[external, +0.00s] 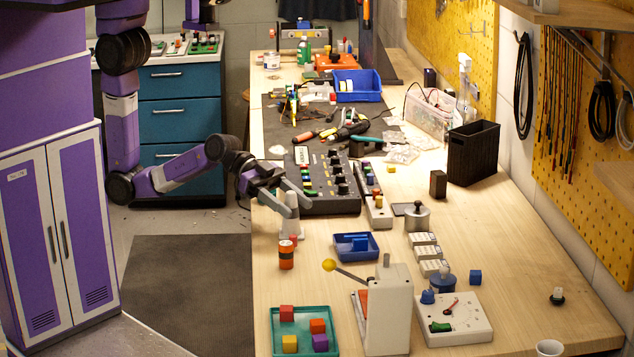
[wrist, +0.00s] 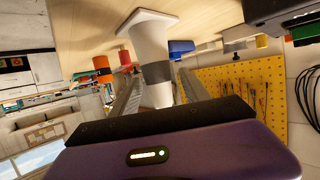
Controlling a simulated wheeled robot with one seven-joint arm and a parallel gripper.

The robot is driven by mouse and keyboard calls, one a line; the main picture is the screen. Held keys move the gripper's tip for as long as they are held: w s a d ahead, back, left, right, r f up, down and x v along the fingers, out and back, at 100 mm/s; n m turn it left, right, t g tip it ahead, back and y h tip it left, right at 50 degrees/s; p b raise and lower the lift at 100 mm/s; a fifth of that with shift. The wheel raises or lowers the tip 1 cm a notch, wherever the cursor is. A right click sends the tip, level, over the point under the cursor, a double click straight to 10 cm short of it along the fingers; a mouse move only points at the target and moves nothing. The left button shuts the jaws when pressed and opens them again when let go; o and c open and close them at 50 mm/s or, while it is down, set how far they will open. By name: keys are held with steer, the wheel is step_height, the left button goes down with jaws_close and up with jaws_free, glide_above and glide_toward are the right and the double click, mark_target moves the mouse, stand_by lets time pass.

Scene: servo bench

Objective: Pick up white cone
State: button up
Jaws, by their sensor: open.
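The white cone (external: 289,229) stands upright on the bench near its left edge, with a grey band around it. In the wrist view the white cone (wrist: 151,45) is large, its square base on the bench and its narrow end between the fingers. My gripper (external: 290,203) is open, with one finger on each side of the cone's upper part. In the wrist view my gripper (wrist: 152,88) shows a gap between the fingers and the cone; I cannot tell whether either finger touches it. Part of the cone's top is hidden by the fingers in the external view.
An orange cylinder (external: 286,255) with dark bands stands just in front of the cone. A small red block (external: 293,240) is beside it. A blue tray (external: 356,246) lies to the right. A black control box (external: 322,180) with knobs is behind. Free wood lies at the right.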

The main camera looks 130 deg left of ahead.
steer(key=shift+x, duration=1.4)
jaws_close()
steer(key=shift+r, duration=0.15)
